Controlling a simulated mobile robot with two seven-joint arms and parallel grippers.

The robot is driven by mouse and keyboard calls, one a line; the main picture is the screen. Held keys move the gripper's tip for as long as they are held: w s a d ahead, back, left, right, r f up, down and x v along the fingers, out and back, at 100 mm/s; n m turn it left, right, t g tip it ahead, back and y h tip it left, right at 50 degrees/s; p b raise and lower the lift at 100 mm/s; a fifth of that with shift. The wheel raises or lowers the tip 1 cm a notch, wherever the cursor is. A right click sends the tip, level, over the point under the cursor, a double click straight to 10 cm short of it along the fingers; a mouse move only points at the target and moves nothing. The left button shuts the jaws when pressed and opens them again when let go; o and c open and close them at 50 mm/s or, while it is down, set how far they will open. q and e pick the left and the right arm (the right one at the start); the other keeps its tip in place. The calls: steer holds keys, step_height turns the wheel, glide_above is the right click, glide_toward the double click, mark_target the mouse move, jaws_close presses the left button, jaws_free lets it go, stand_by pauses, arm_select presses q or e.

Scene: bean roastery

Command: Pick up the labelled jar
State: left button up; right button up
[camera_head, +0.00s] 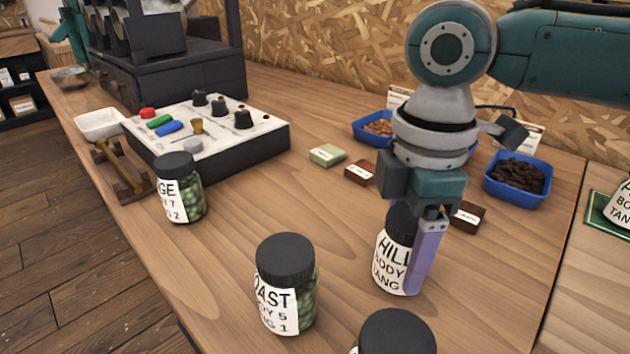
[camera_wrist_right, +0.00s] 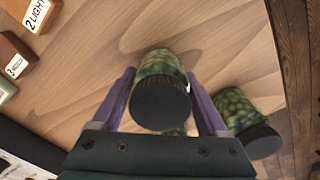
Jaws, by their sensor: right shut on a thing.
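A jar of green beans (camera_head: 390,265) with a black lid and a white label reading "HILL", "ODY" and "ANG" is upright at the right of the worktop. My right gripper (camera_head: 424,250) comes down over it from above, its purple fingers on either side, shut on it. The gripper hides part of the lid and the right side. In the right wrist view the jar (camera_wrist_right: 160,103) sits between the two fingers, lid toward the camera. I cannot tell whether its base touches the wood. My left gripper is not in view.
Other jars stand close by: an "OAST" jar (camera_head: 285,285), a "GE" jar (camera_head: 180,188) and a black-lidded one (camera_head: 395,333) at the bottom edge. Behind are a control box (camera_head: 250,150), small labelled blocks (camera_head: 360,173) and a blue tray of dark beans (camera_head: 518,198).

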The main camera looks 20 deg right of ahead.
steer(key=c, duration=0.4)
steer(key=shift+r, duration=0.15)
